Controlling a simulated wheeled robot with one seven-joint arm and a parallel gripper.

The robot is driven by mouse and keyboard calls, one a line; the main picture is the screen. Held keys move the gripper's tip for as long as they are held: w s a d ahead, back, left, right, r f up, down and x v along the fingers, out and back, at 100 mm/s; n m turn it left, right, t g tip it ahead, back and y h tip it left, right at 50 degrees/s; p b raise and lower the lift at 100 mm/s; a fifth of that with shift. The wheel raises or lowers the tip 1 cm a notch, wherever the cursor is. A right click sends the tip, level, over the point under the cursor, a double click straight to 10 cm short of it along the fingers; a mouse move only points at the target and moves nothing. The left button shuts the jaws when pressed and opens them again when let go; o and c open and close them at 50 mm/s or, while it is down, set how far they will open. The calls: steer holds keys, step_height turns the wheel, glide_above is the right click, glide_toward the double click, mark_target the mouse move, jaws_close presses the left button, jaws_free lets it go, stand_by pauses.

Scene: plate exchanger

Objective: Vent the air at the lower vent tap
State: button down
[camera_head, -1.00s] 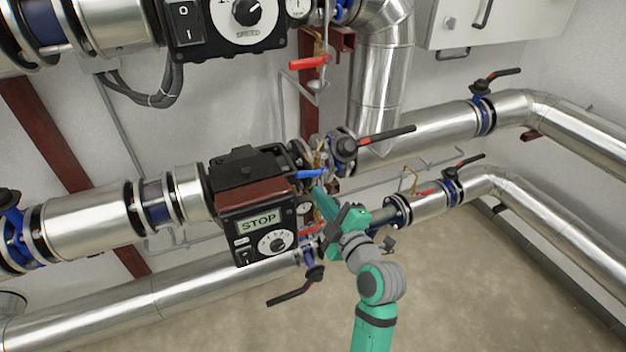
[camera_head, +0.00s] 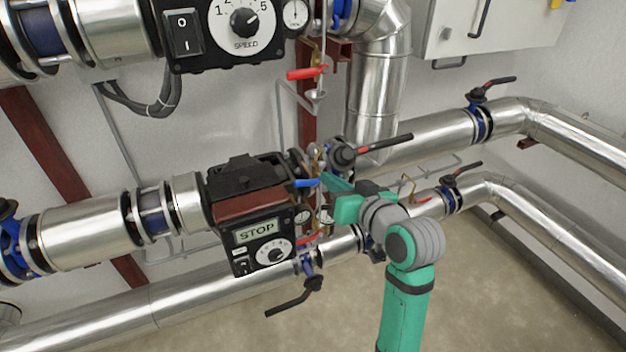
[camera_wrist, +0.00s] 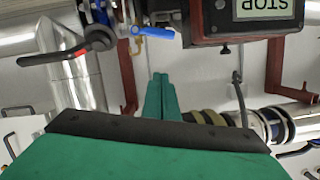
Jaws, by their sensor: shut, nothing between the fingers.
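A small tap with a blue lever (camera_head: 307,183) sits just right of the lower pump; the blue lever also shows in the wrist view (camera_wrist: 152,32). A red lever (camera_head: 308,240) sits lower, by the bottom pipe. No label shows which of these is the lower vent tap. My gripper (camera_head: 326,179) is shut and empty, its fingertips close to the right end of the blue lever in the head view. In the wrist view the shut fingers (camera_wrist: 160,80) stand apart from the lever. The tap's body is partly hidden behind the fingers and fittings.
The lower pump's control box (camera_head: 262,245) reads STOP. A black-handled valve (camera_head: 343,155) with a long lever stands just above my gripper. Another red tap lever (camera_head: 308,73) is higher up. Steel pipes run along both sides; the floor (camera_head: 480,290) at the lower right is clear.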

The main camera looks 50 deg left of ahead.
glide_above(308, 180)
steer(key=d, duration=0.3)
step_height(308, 180, down, 2)
steer(key=shift+s+a+f, duration=0.15)
steer(key=shift+s+f, duration=0.15)
steer(key=shift+f, duration=0.4)
steer(key=shift+s+a+f, duration=0.1)
steer(key=shift+s+f, duration=0.15)
steer(key=shift+f, duration=0.5)
steer(key=shift+s+a+f, duration=0.15)
steer(key=shift+s+f, duration=0.15)
steer(key=shift+f, duration=0.4)
